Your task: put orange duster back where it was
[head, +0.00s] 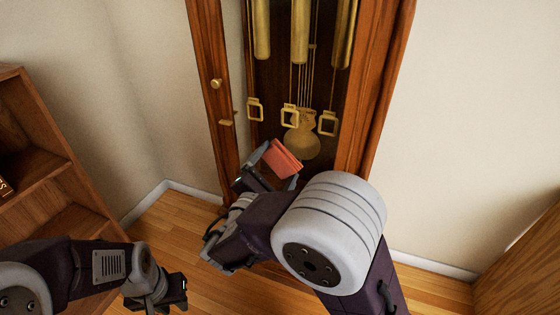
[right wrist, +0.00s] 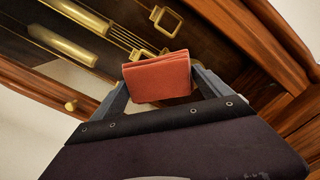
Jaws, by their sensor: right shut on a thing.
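The orange duster (head: 284,158) is a small red-orange block-like piece in front of the lower part of a tall wooden clock case (head: 376,85). My right gripper (head: 272,168) is shut on it. In the right wrist view the duster (right wrist: 158,78) sits between the two grey fingers, in front of the case's dark interior. I cannot tell whether it touches anything in the case. My left gripper (head: 170,293) is low at the left, above the floor and away from the duster; its finger opening is unclear.
Brass weights (head: 301,32) and a round pendulum bob (head: 302,143) hang in the case behind the duster. A brass knob (head: 216,83) is on the case's left wooden upright. A bookshelf (head: 35,130) stands at the left. A wooden piece (head: 525,270) stands at the lower right.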

